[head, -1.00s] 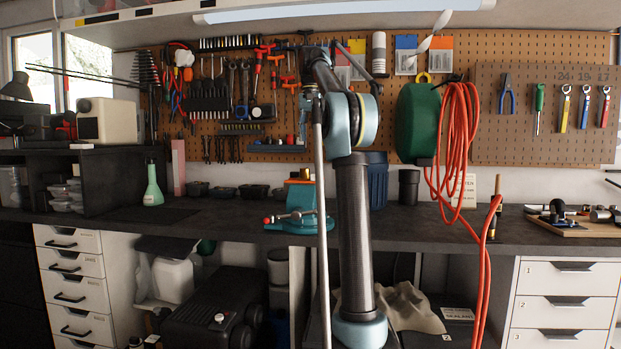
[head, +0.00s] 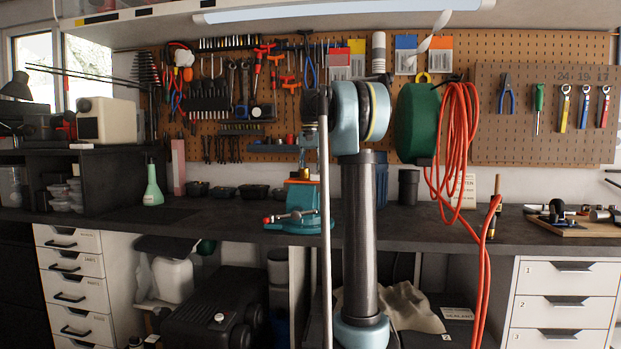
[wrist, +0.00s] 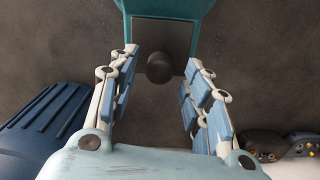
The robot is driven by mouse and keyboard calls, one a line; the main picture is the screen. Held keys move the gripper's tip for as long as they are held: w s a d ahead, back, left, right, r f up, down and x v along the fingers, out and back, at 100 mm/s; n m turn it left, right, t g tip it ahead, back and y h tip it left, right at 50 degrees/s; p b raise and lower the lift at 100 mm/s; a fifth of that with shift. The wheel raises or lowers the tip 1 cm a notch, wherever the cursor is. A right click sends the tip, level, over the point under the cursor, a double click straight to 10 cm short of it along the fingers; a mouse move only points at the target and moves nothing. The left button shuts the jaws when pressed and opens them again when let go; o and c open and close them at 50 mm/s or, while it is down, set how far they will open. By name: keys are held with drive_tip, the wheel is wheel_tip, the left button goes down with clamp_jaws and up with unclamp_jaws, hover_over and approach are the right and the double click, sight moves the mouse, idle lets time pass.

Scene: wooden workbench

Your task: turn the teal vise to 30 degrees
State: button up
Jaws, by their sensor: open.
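The teal vise (head: 297,222) stands on the dark bench, left of my arm's column in the head view, with an orange part on top and a bar with a red end at its left. In the wrist view a teal part of the vise (wrist: 165,6) shows at the top edge, with a dark round knob below it. My gripper (wrist: 161,60) is open, its fingers apart on either side of the knob in the picture. Contact cannot be told. The gripper is hard to make out in the head view, where my arm and a thin pole partly cover this area.
A green bottle (head: 153,183) and small dark trays (head: 226,192) stand left of the vise. An orange cable (head: 462,140) hangs to the right.

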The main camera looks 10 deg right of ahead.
drive_tip(key=shift+f, duration=0.5)
clamp_jaws()
drive_tip(key=shift+a, duration=0.2)
drive_tip(key=shift+w+a+n, duration=0.15)
drive_tip(key=shift+a+n, duration=0.45)
drive_tip(key=shift+n, duration=0.1)
drive_tip(key=shift+w+a+n, duration=0.15)
drive_tip(key=shift+a+n, duration=0.4)
drive_tip(key=shift+n, duration=0.15)
drive_tip(key=shift+s+a+n, duration=0.1)
drive_tip(key=shift+a+n, duration=1.4)
drive_tip(key=shift+n, duration=0.1)
